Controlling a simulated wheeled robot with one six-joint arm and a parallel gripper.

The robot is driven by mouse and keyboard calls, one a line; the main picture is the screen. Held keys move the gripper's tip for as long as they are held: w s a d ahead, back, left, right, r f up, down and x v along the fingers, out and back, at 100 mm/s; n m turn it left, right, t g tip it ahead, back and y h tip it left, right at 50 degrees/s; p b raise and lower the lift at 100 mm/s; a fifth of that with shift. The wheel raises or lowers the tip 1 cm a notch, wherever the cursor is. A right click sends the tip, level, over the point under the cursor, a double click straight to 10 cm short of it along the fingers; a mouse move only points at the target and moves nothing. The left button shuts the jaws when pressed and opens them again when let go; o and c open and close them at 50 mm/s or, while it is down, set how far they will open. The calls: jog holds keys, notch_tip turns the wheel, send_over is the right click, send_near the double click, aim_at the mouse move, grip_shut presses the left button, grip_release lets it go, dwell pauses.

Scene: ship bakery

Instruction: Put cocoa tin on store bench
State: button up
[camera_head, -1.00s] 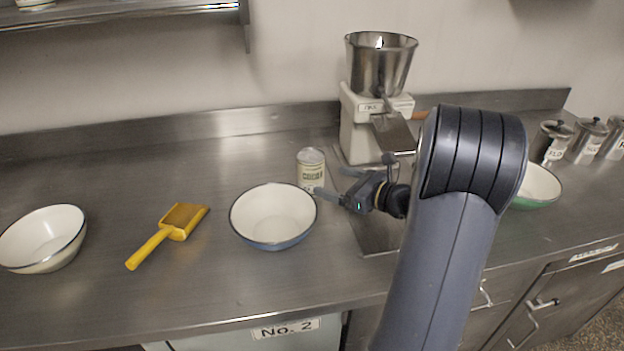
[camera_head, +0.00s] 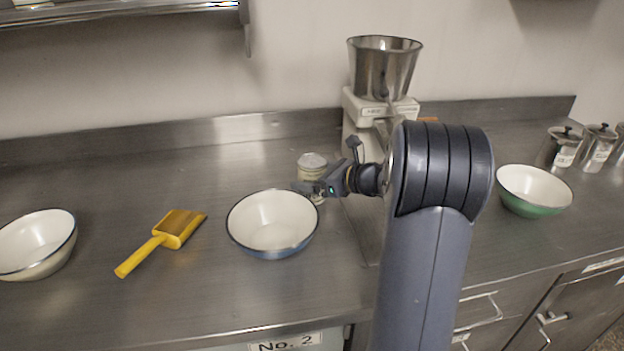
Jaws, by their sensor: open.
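The cocoa tin (camera_head: 311,162) stands upright on the steel bench, behind and right of the blue-rimmed bowl. It is a pale tin with a label, partly hidden now by my gripper. My gripper (camera_head: 310,188) is open and reaches in from the right at the tin's front. I cannot tell whether the fingers are around the tin or only in front of it.
The blue-rimmed bowl (camera_head: 272,224) sits close beside the gripper. A yellow-handled scoop (camera_head: 163,241) and a cream bowl (camera_head: 38,245) lie further left. A green bowl (camera_head: 534,190) and lidded canisters (camera_head: 598,148) are at right.

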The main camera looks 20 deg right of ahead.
jog(key=shift+w+a+f, duration=0.1)
jog(key=shift+w+a, duration=0.05)
jog(key=shift+w, duration=0.05)
jog(key=shift+c, duration=0.5)
jog(key=c, duration=1.3)
